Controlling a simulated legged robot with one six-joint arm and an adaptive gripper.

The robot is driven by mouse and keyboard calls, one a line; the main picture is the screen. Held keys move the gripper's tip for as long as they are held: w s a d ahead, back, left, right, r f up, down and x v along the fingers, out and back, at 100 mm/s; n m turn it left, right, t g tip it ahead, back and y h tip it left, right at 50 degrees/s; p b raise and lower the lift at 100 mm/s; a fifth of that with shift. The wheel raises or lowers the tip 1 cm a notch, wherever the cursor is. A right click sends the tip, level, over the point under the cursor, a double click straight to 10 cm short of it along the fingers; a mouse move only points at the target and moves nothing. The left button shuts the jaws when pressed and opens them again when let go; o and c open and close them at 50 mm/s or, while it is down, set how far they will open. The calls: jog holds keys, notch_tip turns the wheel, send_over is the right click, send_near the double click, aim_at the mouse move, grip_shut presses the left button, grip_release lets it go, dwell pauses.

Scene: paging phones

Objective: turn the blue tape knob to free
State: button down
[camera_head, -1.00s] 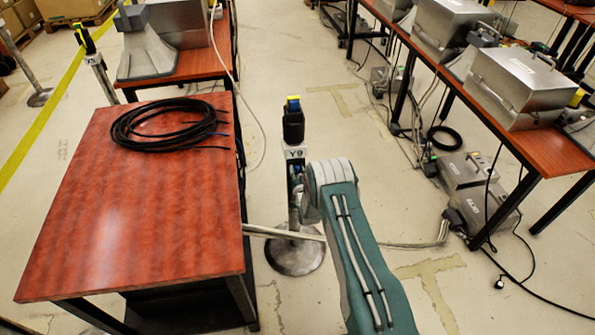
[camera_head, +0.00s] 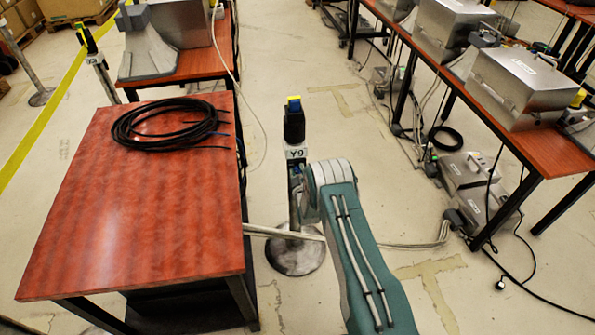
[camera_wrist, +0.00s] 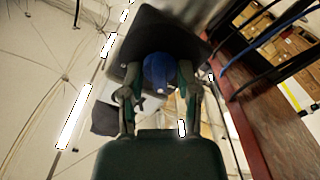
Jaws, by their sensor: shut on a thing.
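The blue knob (camera_wrist: 158,71) sits between the two fingers of my gripper (camera_wrist: 160,84) in the wrist view. The fingers are shut on it, one on each side. Behind the knob is a dark block (camera_wrist: 140,35), which fills the top middle of that view. In the head view a post (camera_head: 295,200) with a black head (camera_head: 294,125), a yellow and blue top and a white label stands right of the near table. My arm's wrist end is beside the post. My fingers are hidden there, and the knob's turn angle cannot be read.
A red-brown table (camera_head: 140,215) with a coil of black cable (camera_head: 165,124) stands left of the post. A long table with metal cases (camera_head: 515,85) is at the right. Cables and a grey box (camera_head: 475,185) lie on the floor. Floor between the tables is partly clear.

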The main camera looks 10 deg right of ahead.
jog(key=shift+a+f+n, duration=0.15)
jog(key=shift+n, duration=0.95)
jog(key=shift+s, duration=0.1)
jog(key=c, duration=0.7)
grip_release()
jog(key=shift+a, duration=0.1)
jog(key=s, duration=1.2)
jog(key=shift+w, duration=0.1)
